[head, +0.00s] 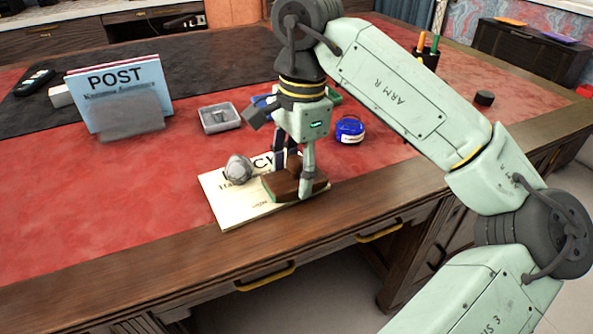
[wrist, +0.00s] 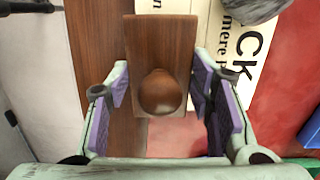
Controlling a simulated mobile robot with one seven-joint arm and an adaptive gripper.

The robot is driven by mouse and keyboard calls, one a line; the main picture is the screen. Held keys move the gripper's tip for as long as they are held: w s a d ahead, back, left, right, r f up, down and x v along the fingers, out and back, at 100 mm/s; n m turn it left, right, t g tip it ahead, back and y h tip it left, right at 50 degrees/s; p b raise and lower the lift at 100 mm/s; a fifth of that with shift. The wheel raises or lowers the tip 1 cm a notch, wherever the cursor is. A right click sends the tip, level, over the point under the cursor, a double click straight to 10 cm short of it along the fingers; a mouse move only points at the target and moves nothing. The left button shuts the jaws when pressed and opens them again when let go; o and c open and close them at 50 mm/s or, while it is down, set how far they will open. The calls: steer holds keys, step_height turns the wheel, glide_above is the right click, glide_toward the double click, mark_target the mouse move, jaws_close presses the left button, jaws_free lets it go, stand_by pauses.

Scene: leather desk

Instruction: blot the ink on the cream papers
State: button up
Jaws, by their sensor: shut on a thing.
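The cream papers (head: 228,204) lie near the front edge of the desk, with dark printed lettering. They also show in the wrist view (wrist: 228,72). A wooden rocker blotter (head: 280,187) with a round knob rests on or just over their right part; I cannot tell whether it touches. My gripper (head: 293,178) points down with its fingers on either side of the knob, shut on the blotter. In the wrist view the blotter (wrist: 161,45) sits between the purple finger pads. No ink mark is visible; the blotter and a grey crumpled lump (head: 239,169) cover parts of the sheets.
A grey tray (head: 220,118), a blue ink jar (head: 350,130) and a letter holder marked POST (head: 120,95) stand behind the papers. A pen cup (head: 427,55) and a small black disc (head: 484,98) are at the right. Red leather left of the papers is clear.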

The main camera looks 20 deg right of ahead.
steer(key=shift+s+a+h+b, duration=0.1)
steer(key=shift+a+h+b, duration=0.15)
steer(key=shift+h, duration=0.5)
steer(key=shift+a+h+b, duration=0.15)
steer(key=shift+a+h, duration=0.15)
steer(key=shift+h, duration=0.45)
steer(key=shift+d+y+p, duration=0.4)
steer(key=shift+y+p, duration=0.2)
steer(key=shift+y, duration=0.5)
steer(key=shift+r+p, duration=3)
steer(key=shift+r, duration=1.05)
